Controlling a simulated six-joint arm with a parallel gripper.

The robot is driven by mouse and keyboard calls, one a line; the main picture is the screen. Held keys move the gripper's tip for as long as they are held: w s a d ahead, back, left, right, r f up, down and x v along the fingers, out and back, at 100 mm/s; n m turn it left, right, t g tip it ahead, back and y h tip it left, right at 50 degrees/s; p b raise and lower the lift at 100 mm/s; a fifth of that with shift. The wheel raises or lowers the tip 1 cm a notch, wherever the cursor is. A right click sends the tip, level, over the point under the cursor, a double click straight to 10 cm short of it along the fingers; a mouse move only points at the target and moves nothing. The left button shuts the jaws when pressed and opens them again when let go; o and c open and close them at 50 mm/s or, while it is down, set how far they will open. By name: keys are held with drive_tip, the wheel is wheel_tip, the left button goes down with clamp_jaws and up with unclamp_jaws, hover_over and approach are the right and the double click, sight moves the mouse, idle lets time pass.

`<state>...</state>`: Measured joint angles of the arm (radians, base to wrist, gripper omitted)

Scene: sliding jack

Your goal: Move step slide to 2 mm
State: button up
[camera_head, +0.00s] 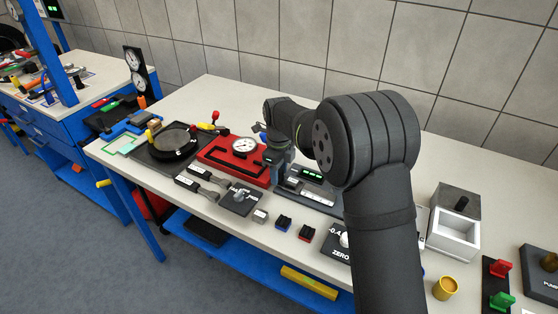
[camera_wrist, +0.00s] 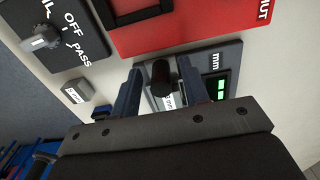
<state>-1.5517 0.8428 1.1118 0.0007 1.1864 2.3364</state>
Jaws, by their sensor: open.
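The step slide unit (camera_head: 318,197) is a dark grey block with a light label strip and a small green display. It stands on the bench beside the red gauge plate, partly hidden by my arm. In the wrist view its "mm" display (camera_wrist: 218,88) shows green digits too small and tilted to read. Its black knob (camera_wrist: 161,74) stands up from the slide. My gripper (camera_wrist: 159,68) is open, with one finger on each side of the knob; I cannot tell whether either touches it. In the head view my gripper (camera_head: 276,160) is over the unit's left end.
The red plate (camera_head: 235,158) with a round dial lies left of the unit. A rotary OFF/PASS switch (camera_wrist: 42,39) and a small grey button (camera_wrist: 73,92) lie nearby. Blue and red buttons sit along the front edge. A white open box (camera_head: 453,237) stands at the right.

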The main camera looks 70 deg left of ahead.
wheel_tip(320, 180, up, 17)
drive_tip(key=shift+r, duration=0.15)
idle(0.8)
wheel_tip(320, 180, down, 17)
drive_tip(key=shift+f, duration=0.1)
drive_tip(key=shift+w+d+f, duration=0.1)
drive_tip(key=shift+w+f, duration=0.1)
drive_tip(key=shift+w+d, duration=0.25)
drive_tip(key=shift+d, duration=0.05)
